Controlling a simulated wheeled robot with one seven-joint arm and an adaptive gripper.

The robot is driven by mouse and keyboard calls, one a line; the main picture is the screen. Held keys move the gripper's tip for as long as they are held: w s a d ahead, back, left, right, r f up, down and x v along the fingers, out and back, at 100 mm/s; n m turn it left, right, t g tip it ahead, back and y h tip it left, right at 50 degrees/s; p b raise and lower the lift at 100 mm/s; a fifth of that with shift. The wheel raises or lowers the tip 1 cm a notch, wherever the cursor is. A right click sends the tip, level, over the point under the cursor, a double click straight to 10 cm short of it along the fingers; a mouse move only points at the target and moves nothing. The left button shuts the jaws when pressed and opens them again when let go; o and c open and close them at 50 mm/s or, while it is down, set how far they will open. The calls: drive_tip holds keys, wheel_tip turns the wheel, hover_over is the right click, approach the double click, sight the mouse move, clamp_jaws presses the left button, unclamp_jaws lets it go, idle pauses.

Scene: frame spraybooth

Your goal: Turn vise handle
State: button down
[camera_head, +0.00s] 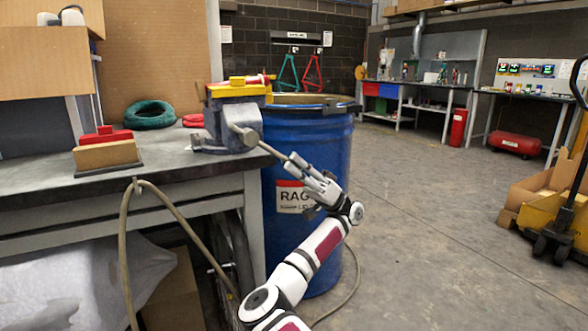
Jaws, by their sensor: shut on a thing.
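A grey vise (212,128) with yellow jaw tops (238,88) is mounted at the right corner of the workbench. A red-handled item lies across its top. The vise handle (268,151) is a thin bar that slopes down and right from the screw end, out past the bench edge. My gripper (296,164) is at the lower right part of this handle, with its fingers shut on the bar. The handle's far end is partly hidden by the fingers. My arm reaches up from the bottom of the picture, in front of the blue barrel.
A blue rag barrel (335,170) stands close behind my gripper. The workbench (40,178) carries a red-and-wood block (106,152) and a green coil (148,115). A hose (123,240) hangs from its edge. A yellow pallet truck (565,220) stands at right; floor between is clear.

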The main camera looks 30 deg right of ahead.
drive_tip(key=shift+s+d+r+n+g, duration=0.15)
drive_tip(key=shift+s+n+g, duration=0.15)
drive_tip(key=shift+s, duration=0.05)
drive_tip(key=c, duration=1.7)
unclamp_jaws()
drive_tip(key=shift+r, duration=0.1)
drive_tip(key=d+f, duration=0.1)
drive_tip(key=d, duration=0.4)
drive_tip(key=s+d+f, duration=0.1)
drive_tip(key=d, duration=0.4)
drive_tip(key=d+f, duration=0.1)
drive_tip(key=d, duration=0.4)
drive_tip(key=shift+s+d+f, duration=0.2)
drive_tip(key=shift+s+f, duration=0.1)
drive_tip(key=shift+s, duration=0.1)
